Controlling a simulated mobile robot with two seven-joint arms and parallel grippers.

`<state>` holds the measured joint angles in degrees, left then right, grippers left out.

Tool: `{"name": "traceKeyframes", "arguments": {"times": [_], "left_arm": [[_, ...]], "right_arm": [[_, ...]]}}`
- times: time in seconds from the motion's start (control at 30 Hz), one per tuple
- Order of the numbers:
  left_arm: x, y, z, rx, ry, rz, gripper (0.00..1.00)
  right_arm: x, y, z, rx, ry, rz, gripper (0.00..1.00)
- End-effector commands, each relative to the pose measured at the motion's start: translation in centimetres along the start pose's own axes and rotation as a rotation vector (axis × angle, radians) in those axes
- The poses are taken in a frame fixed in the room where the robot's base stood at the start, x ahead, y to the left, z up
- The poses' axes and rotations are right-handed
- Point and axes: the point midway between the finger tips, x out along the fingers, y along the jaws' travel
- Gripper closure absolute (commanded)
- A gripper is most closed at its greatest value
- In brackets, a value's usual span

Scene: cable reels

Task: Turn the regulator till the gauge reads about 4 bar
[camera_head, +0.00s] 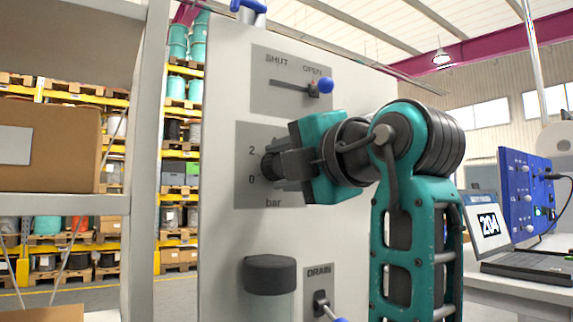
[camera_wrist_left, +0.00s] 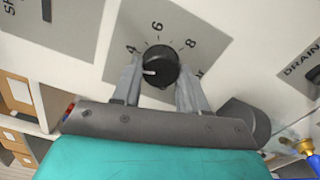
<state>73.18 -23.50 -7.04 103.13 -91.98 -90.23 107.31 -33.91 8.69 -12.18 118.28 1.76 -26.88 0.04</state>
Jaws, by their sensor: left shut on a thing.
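The black regulator knob (camera_head: 268,165) sits on a grey plate marked "bar" on the pale upright panel (camera_head: 228,60). My left gripper (camera_head: 283,166) is at the knob, its fingers shut on it. In the wrist view the knob (camera_wrist_left: 160,66) lies between the two grey fingers of my left gripper (camera_wrist_left: 159,76). Its white pointer mark points left, a little below the printed 4; 6 and 8 are further round. In the head view 2 and 0 show left of the knob, and the gripper hides the rest of the scale. My right gripper is not in view.
Above is a SHUT/OPEN lever with a blue ball (camera_head: 326,85), at the OPEN end. Below are a dark-capped clear cylinder (camera_head: 270,275) and a DRAIN lever (camera_head: 322,303). A laptop (camera_head: 490,230) and a blue panel (camera_head: 525,195) stand at right, and a cardboard box (camera_head: 62,150) on a shelf at left.

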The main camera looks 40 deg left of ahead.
Motion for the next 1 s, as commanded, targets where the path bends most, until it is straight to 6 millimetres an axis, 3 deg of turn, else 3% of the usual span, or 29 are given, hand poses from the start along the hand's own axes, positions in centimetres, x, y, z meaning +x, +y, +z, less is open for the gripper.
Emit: {"name": "traceKeyframes", "arguments": {"times": [0.07,0.1,0.37,0.73,1.0], "left_arm": [[0.0,0.0,0.0,0.0,0.001,-0.002,0.88],[0.0,0.0,0.0,0.0,0.001,-0.002,0.56],[0.0,0.0,0.0,0.001,0.001,-0.001,0.32],[-1.0,0.0,0.0,0.001,-0.001,0.002,0.32],[-6.5,0.1,0.0,0.0,-0.002,0.004,0.32]], "right_arm": [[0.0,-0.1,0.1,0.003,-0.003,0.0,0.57],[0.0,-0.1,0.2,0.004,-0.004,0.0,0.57],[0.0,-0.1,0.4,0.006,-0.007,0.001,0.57],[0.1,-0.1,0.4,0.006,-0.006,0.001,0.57],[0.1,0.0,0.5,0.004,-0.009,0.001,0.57]]}}
